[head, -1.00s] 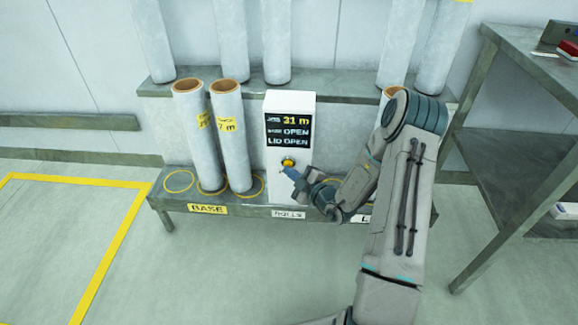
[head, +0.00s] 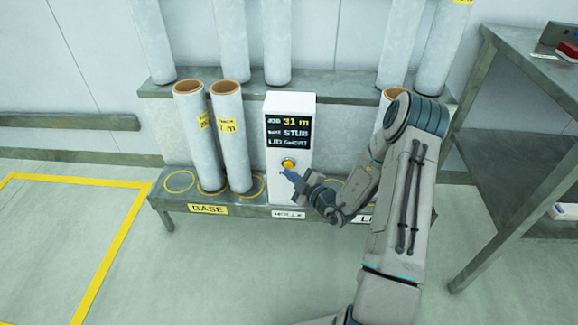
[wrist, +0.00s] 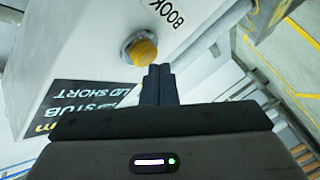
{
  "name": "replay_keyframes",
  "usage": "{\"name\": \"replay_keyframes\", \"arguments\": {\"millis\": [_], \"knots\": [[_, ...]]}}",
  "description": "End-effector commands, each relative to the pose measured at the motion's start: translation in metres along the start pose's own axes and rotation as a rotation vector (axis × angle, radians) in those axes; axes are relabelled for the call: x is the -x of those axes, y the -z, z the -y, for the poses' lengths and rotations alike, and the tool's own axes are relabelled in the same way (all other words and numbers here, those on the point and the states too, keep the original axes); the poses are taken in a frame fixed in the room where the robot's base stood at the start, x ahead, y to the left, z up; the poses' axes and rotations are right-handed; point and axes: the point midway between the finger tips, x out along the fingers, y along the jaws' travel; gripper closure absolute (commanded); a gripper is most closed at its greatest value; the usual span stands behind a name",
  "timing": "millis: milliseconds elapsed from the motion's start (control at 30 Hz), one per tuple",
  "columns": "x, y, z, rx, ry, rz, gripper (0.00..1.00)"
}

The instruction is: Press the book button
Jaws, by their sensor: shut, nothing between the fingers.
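The book button is a round yellow-orange button (head: 288,162) on the front of a white box (head: 290,98). In the wrist view the button (wrist: 139,50) sits in a metal collar beside a label reading BOOK (wrist: 167,10). The box's dark display (head: 288,132) reads 31 m, STUB and LID SHORT. My gripper (head: 288,173) is shut and empty, its tips just below the button in the head view. In the wrist view the fingertips (wrist: 158,70) are very close to the button; I cannot tell whether they touch it.
More rolls stand on a shelf (head: 330,87) behind. A metal rack (head: 508,170) stands at the right. The floor at left is clear.

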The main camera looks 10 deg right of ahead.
Motion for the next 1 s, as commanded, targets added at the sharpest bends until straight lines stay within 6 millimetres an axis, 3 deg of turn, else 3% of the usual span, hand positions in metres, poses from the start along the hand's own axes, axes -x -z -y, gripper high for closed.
{"name": "replay_keyframes", "arguments": {"millis": [467,1000], "knots": [[0.006,0.005,0.004,-0.002,0.001,-0.001,1.00],[0.038,0.029,0.028,-0.002,0.002,-0.001,1.00]]}}
